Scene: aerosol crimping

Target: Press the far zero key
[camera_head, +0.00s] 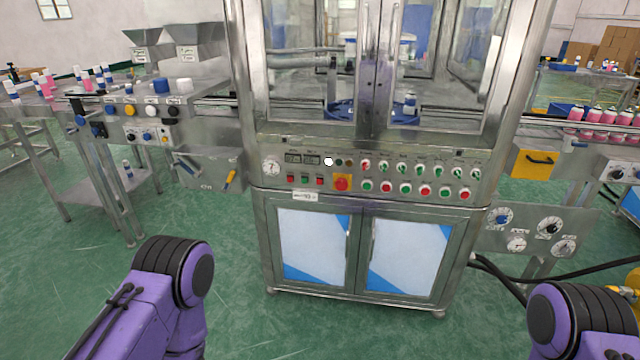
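The control panel (390,178) runs across the front of the steel crimping machine, below its glass doors. At its left are a round gauge (271,167) and two small dark displays (302,159). A bright white round spot (329,161) is just right of the displays. Small red and green buttons (305,179) sit below them, beside a red emergency button (342,183) on a yellow plate. Rows of knobs and buttons fill the right. The lettering is too small to read, so I cannot tell which key is the zero key. Neither gripper shows; only my purple arm links are visible, apart from the panel.
The machine's lower cabinet doors (313,245) are shut. A conveyor with bottles (95,82) and a control box (147,133) stands at the left. Another with pink cans (600,120) is at the right. Black cables (500,275) lie low at the right. The green floor in front is clear.

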